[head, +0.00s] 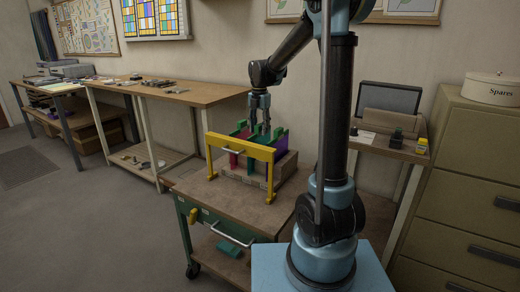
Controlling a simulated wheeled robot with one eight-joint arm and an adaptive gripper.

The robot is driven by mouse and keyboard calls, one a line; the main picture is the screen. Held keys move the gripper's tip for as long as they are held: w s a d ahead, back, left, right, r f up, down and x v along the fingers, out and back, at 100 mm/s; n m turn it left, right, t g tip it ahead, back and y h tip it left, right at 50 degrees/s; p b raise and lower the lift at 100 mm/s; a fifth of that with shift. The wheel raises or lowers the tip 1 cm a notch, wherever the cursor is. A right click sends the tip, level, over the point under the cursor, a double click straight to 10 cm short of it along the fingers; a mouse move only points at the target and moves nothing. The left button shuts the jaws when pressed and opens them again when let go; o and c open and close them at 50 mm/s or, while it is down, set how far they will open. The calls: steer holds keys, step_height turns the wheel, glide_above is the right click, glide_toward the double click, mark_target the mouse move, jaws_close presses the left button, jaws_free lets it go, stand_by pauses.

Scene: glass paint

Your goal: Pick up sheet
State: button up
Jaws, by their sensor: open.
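Upright coloured sheets stand in a low stone-coloured rack (256,180) on the cart. A purple sheet (273,139) shows at the right of the rack, with green pieces (243,129) and a red one (233,159) beside it. A yellow bar frame (240,149) stands across the front and partly hides them. My gripper (260,128) points down over the rack, close above or among the sheet tops. It is open. I cannot tell whether its fingers touch or straddle a sheet.
The brown-topped cart (225,200) has bare room at its front. A long workbench (185,92) stands at the left. A drawer cabinet (470,190) stands right.

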steer(key=shift+f, duration=1.1)
jaws_close()
steer(key=shift+r, duration=0.1)
step_height(320, 180, up, 10)
steer(key=shift+f, duration=0.1)
